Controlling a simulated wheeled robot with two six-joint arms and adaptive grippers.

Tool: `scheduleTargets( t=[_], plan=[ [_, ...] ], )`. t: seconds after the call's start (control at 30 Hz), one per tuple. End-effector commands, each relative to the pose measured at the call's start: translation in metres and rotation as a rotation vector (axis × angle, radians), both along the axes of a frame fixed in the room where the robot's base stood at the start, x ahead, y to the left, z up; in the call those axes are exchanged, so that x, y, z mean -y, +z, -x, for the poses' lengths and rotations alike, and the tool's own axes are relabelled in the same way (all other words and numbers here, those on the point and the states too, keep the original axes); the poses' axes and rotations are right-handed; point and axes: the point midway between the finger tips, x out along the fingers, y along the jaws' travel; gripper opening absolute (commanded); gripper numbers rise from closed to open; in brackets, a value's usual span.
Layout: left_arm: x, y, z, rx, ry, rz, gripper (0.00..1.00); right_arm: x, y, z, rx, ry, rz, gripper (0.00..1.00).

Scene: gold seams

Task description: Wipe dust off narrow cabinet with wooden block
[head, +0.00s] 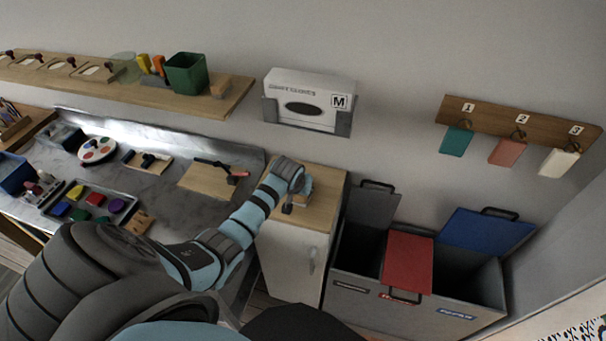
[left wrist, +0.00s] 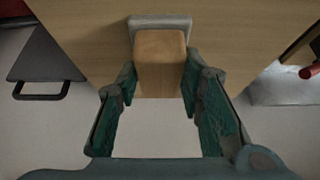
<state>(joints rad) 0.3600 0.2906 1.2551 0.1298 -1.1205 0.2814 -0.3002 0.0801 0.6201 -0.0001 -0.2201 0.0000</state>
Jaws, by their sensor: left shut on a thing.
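The narrow cabinet (head: 320,215) has a light wood top and a white door with a handle. Its top also fills the upper part of the left wrist view (left wrist: 90,35). My left gripper (head: 292,203) is over the cabinet top near its front edge. In the left wrist view its fingers (left wrist: 160,78) are shut on the sides of the wooden block (left wrist: 160,50), which has a grey pad at its far end. The pad is at the wood top; I cannot tell whether it presses on it. I cannot make out dust. My right gripper is out of view.
Grey bins with red (head: 408,262) and blue (head: 487,229) lids stand right of the cabinet. A marble worktop (head: 120,185) with a paint tray and boards lies left. Hooked tags hang at right.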

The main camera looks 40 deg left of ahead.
Motion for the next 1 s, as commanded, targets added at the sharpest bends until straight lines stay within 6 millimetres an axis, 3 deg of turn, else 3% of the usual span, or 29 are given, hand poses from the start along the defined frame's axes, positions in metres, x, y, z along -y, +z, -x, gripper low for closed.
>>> scheduleTargets(
  t=[0.2,0.5,0.83,1.0],
  plan=[
    [0.007,-0.004,0.021,-0.007,0.001,0.002,0.02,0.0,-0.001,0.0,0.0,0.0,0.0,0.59],
    [0.007,-0.002,0.021,-0.008,0.001,0.002,0.02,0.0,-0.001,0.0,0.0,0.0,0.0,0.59],
    [0.006,0.045,0.019,-0.001,0.001,0.001,0.02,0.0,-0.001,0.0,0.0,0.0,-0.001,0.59],
    [0.007,0.057,0.02,-0.004,0.001,0.001,0.02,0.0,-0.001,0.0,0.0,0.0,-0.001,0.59]
  ],
)
